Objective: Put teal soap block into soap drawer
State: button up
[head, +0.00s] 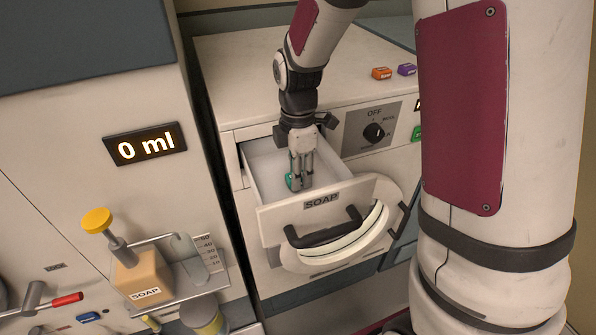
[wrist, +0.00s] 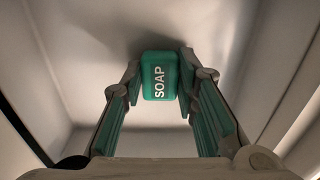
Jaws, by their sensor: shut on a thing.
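The teal soap block (wrist: 160,75), marked SOAP, sits between my two fingers in the wrist view. My gripper (head: 299,180) is shut on it and points down inside the open soap drawer (head: 321,207). In the head view the soap block (head: 291,182) shows as a small teal patch by the fingertips, partly hidden by them. The drawer's white walls surround the block in the wrist view. I cannot tell whether the block touches the drawer floor.
The washing machine top (head: 340,55) carries an orange block (head: 381,73) and a purple block (head: 407,69). A dial (head: 374,132) is right of the drawer. A soap dispenser (head: 143,272) stands at lower left, under a display (head: 145,144) reading 0 ml. The round door (head: 345,245) is below the drawer.

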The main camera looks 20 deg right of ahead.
jog(key=shift+f, duration=0.15)
jog(key=o, duration=0.9)
notch_tip(320, 180, up, 11)
jog(key=b, duration=0.1)
jog(key=shift+s+r+m+t, duration=0.95)
jog(key=shift+s+r+m, duration=0.35)
jog(key=shift+s+m, duration=1.75)
jog(key=shift+s+r+m+t, duration=0.9)
jog(key=shift+s+r+m, duration=0.35)
jog(key=shift+s+m, duration=1.75)
jog(key=shift+s+r+m+t, duration=0.95)
jog(key=shift+s+r+m, duration=0.35)
jog(key=shift+s+m, duration=1.75)
